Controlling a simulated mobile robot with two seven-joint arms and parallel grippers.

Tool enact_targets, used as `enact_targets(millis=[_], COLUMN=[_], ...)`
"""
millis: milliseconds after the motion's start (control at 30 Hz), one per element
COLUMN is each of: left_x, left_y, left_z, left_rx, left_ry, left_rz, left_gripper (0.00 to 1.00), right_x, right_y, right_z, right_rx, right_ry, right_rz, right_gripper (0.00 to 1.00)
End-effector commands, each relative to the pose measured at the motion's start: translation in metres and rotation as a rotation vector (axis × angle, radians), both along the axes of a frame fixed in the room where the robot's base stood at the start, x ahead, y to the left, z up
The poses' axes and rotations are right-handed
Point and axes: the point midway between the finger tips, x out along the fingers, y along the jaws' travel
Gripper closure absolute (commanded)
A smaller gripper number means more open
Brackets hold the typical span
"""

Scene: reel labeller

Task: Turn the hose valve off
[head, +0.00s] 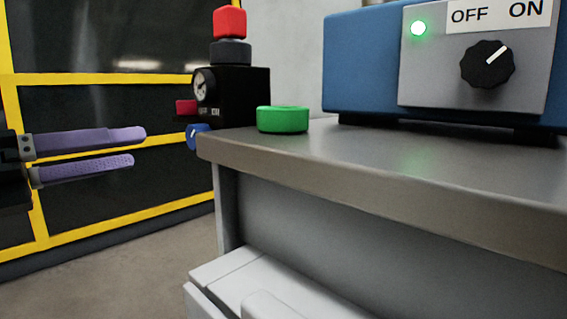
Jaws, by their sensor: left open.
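A black block (245,95) with a round pressure gauge (203,84) stands at the left corner of the grey bench. It has a red cap (229,22) on a dark collar on top and a small red part (186,107) on its left side. Faint lettering shows below the gauge. A blue knob or lever (198,135) with a white mark sits low at the bench corner; I cannot tell for certain which part is the hose valve. My left gripper (139,147), with purple fingers, is open and empty, left of the blue part and apart from it. My right gripper is out of view.
A green ring-shaped object (283,119) lies on the bench (390,155). Behind it, a blue machine (362,62) has a black dial (488,64), an OFF/ON label and a lit green lamp (418,28). A yellow-framed dark panel (110,105) stands behind my gripper.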

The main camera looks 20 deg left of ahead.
Motion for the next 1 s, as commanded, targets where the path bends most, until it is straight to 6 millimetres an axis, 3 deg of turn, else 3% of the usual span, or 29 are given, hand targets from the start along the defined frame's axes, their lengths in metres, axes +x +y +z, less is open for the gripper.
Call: enact_targets(millis=[500, 733, 1000], left_x=[0.066, 0.082, 0.086], left_y=[-0.026, -0.033, -0.035], left_z=[0.002, 0.002, 0.001], left_rx=[0.000, -0.004, -0.003], left_ry=[-0.003, -0.002, 0.001], left_rz=[0.003, 0.004, 0.003], left_gripper=[0.26, 0.26, 0.26], right_x=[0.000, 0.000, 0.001], right_y=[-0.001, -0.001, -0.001], right_z=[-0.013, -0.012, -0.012], right_rx=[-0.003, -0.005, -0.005], right_ry=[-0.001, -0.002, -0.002], right_rz=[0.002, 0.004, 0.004], right_gripper=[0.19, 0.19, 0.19])
